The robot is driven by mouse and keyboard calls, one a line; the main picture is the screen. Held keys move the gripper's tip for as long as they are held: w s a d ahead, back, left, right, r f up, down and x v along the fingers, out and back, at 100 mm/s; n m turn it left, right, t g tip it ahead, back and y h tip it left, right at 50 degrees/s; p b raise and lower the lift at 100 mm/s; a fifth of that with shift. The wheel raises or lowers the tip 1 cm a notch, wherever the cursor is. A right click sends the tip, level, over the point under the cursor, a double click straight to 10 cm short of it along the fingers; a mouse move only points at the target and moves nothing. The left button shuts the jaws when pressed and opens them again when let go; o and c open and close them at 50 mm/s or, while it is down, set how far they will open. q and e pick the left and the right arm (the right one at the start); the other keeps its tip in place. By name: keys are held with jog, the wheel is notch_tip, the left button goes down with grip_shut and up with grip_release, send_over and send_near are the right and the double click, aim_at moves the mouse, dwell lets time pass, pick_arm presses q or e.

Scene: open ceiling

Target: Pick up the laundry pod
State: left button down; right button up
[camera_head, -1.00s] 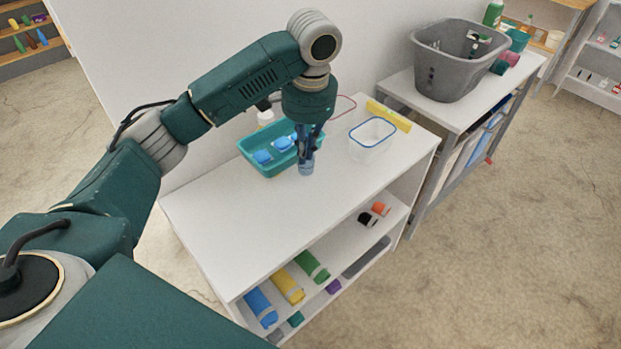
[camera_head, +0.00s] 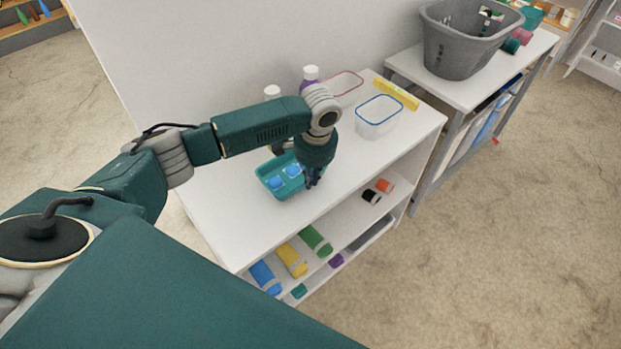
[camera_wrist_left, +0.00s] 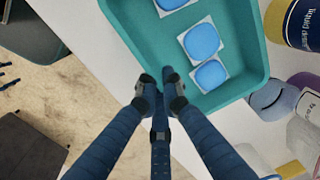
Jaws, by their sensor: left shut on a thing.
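The laundry pods are blue pads on pale squares in a teal tray (camera_head: 262,181) on the white table. Two pods show in the head view, one at the front (camera_head: 277,183) and one behind it (camera_head: 292,170). The left wrist view shows two pods whole (camera_wrist_left: 202,40) (camera_wrist_left: 211,75) and part of another (camera_wrist_left: 170,4). My left gripper (camera_head: 313,181) points down at the tray's right side. In the left wrist view its fingertips (camera_wrist_left: 160,85) are close together at the tray's rim, apparently shut on it, with no pod seen between them. My right gripper is out of view.
Bottles with white caps (camera_head: 311,73) stand behind my arm. A clear blue-rimmed container (camera_head: 378,118) and a yellow item (camera_head: 397,95) are farther right. Rolled cloths (camera_head: 291,259) lie on the shelf below. A grey basket (camera_head: 462,45) stands on the neighbouring table.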

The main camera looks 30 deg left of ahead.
pick_arm(q)
jog(key=shift+f, duration=0.25)
jog(key=shift+f, duration=0.1)
jog(key=c, duration=1.9)
grip_release()
